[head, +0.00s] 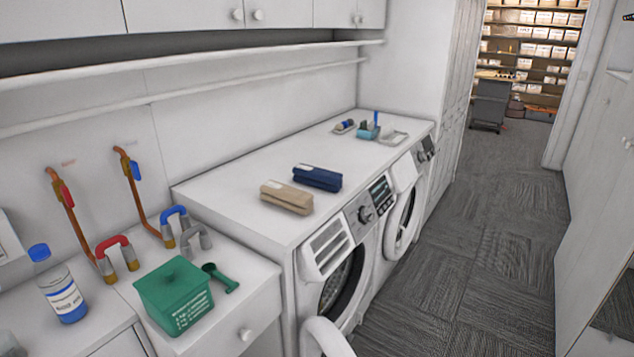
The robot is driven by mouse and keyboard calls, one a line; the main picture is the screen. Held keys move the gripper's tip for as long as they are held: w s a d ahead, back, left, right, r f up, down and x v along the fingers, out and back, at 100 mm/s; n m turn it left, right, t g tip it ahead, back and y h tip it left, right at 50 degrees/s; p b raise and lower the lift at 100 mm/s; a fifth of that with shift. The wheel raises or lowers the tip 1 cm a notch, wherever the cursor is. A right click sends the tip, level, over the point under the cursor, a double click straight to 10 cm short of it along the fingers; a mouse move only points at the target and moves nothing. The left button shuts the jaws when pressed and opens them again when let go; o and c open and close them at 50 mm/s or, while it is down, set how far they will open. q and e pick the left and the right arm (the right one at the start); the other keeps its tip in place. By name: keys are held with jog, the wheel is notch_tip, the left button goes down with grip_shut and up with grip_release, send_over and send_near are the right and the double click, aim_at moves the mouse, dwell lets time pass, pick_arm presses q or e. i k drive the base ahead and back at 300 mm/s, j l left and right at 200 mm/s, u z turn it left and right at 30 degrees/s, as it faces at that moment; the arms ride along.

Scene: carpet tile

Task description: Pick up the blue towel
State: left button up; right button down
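The blue towel (317,178) is a dark navy folded bundle with a small white label. It lies flat on the white top (240,192) above the washing machines, just behind and touching or nearly touching a beige folded towel (287,197). Nothing covers the blue towel. Neither of my grippers shows in the head view, so nothing is seen holding it.
A blue dustpan-like item (368,131) and small items stand farther back on the top. A green box (174,296), a green scoop (221,278) and a bottle (61,285) stand on the lower counter. One washer door (326,337) hangs open. Carpet floor (470,240) is clear at right.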

aim_at(314, 176)
jog(key=k, duration=1.05)
jog(key=u, duration=0.4)
jog(key=k+u, duration=0.1)
jog(key=u, duration=0.7)
jog(key=k+j+u, duration=0.1)
jog(key=u, duration=0.3)
jog(key=l+u, duration=0.3)
jog(key=u, duration=0.15)
jog(key=l+u, duration=0.3)
jog(key=u, duration=0.2)
jog(key=k+l, duration=0.1)
jog(key=l, duration=0.45)
jog(key=k+l, duration=0.1)
jog(key=l, duration=0.45)
jog(key=k+l, duration=0.1)
jog(key=l, duration=0.45)
jog(key=k+l, duration=0.1)
jog(key=l, duration=0.45)
jog(key=k+l, duration=0.1)
jog(key=l, duration=0.45)
jog(key=k+l, duration=0.1)
jog(key=l, duration=0.5)
jog(key=k+l, duration=0.1)
jog(key=l, duration=0.45)
jog(key=k+l, duration=0.1)
jog(key=l, duration=0.45)
